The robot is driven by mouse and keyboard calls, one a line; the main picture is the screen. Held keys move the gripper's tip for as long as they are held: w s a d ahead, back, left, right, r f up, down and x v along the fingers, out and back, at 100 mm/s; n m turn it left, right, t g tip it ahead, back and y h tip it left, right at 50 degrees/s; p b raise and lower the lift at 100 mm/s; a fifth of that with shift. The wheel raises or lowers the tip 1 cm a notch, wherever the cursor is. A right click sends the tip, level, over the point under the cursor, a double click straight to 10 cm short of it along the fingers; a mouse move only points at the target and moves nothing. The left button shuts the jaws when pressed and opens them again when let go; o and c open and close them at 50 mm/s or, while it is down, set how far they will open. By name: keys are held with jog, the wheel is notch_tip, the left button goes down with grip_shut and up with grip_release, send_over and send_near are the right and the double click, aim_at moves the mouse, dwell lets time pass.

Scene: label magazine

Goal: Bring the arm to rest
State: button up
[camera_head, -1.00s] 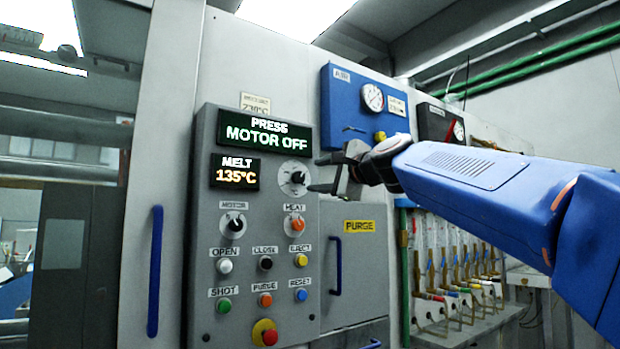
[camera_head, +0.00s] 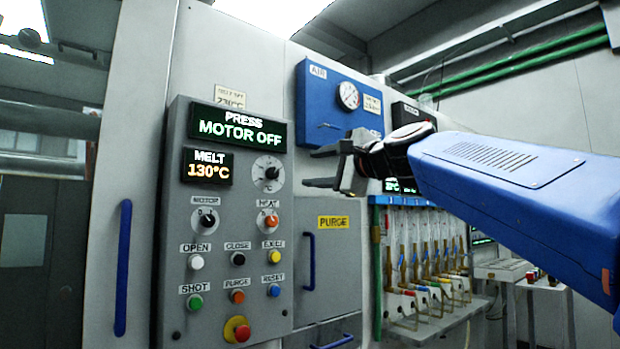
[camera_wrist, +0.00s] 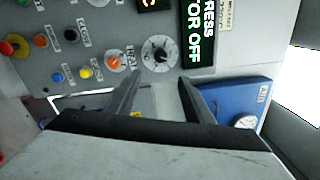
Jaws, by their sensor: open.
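My gripper (camera_head: 322,168) is open and empty in the head view, held in the air in front of the press, right of the grey control panel (camera_head: 180,250). My blue arm reaches in from the right. In the wrist view my gripper (camera_wrist: 158,88) shows its two dark fingers spread apart with nothing between them. Beyond them lie the panel's round dial (camera_wrist: 160,53) and the blue air box (camera_wrist: 240,100). The panel's display (camera_head: 240,127) reads PRESS MOTOR OFF, and the melt display (camera_head: 207,167) reads 130°C.
The purge door (camera_head: 335,280) with a blue handle is below my gripper. A rack of several label columns (camera_head: 425,240) stands to the right. A long blue handle (camera_head: 123,268) is at the left. Free air surrounds my gripper at the front.

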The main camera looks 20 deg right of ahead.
jog(key=s+a+f+n+g+h, duration=0.1)
jog(key=s+f+n+g, duration=0.15)
jog(key=f, duration=0.95)
jog(key=s+a+f+n+g, duration=0.15)
jog(key=s+f+n, duration=0.25)
jog(key=f, duration=0.7)
jog(key=s+a+f+n+g+h, duration=0.1)
jog(key=s+f+n+g, duration=0.2)
jog(key=f, duration=0.9)
jog(key=s+d+f+n+g+h, duration=0.1)
jog(key=s+f+n+g, duration=0.1)
jog(key=s+f, duration=0.3)
jog(key=s+d+f+n+g+h, duration=0.1)
jog(key=s+f, duration=0.5)
jog(key=f, duration=0.7)
jog(key=s+d+f+n+g+h, duration=0.1)
jog(key=s+d+f+n+g, duration=0.2)
jog(key=f, duration=0.6)
jog(key=s+n, duration=0.2)
jog(key=s, duration=0.1)
jog(key=shift+s+f, duration=0.15)
jog(key=shift+f, duration=0.15)
jog(key=shift+d, duration=0.1)
jog(key=shift+c, duration=0.3)
